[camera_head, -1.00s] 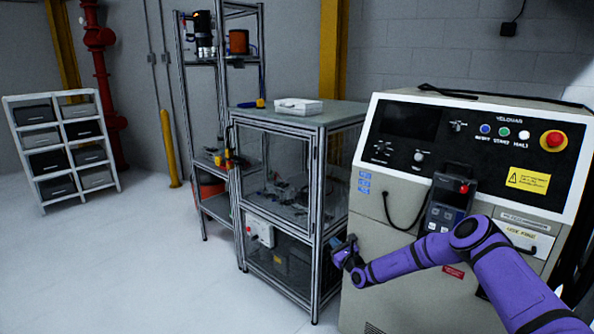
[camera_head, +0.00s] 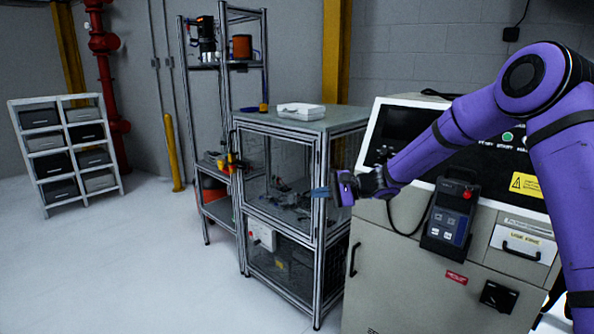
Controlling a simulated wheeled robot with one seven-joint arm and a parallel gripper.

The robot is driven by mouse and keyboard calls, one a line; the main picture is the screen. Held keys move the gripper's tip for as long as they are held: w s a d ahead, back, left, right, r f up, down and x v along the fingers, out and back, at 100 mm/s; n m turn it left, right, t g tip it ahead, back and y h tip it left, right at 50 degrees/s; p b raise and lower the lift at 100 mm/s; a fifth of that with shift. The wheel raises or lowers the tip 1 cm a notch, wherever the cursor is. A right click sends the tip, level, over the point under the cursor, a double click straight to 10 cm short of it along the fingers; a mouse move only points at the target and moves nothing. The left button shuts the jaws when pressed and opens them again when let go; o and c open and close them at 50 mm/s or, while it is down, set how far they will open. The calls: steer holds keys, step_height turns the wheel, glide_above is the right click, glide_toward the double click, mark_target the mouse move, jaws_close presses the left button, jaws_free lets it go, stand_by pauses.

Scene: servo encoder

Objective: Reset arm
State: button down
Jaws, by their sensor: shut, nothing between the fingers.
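My gripper (camera_head: 322,193) is at the end of my purple arm, which comes in from the right side of the view. It is shut and empty, and its fingers point left. In the picture it lies in front of the right corner post of the glass-sided cabinet (camera_head: 320,262). I cannot tell how far it is from that post. My raised arm hides part of the control panel (camera_head: 395,122) on the beige machine (camera_head: 405,285).
A teach pendant (camera_head: 448,222) hangs on the machine's front. A white case (camera_head: 301,110) lies on the cabinet top. A tall metal rack (camera_head: 188,120) stands behind, and a white bin shelf (camera_head: 125,188) stands at far left. The floor (camera_head: 150,270) at left is clear.

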steer(key=s+d+r+n+g+h, duration=0.2)
steer(key=s+d+r+n+h, duration=0.15)
steer(key=s+r, duration=0.6)
steer(key=s+d+r+n+t+h, duration=0.1)
steer(key=s+d+r+h, duration=0.1)
steer(key=s+d, duration=0.5)
steer(key=s+d+r+n+t+h, duration=0.1)
steer(key=s+d+h, duration=0.4)
steer(key=s, duration=1.1)
steer(key=s+d+r+n+t+h, duration=0.2)
steer(key=s+d+h, duration=0.2)
steer(key=s+d, duration=0.4)
steer(key=s, duration=0.4)
steer(key=shift+s+d+r+t, duration=0.15)
steer(key=shift+d+r+t, duration=0.15)
steer(key=shift+d+t, duration=0.1)
steer(key=shift+h, duration=0.25)
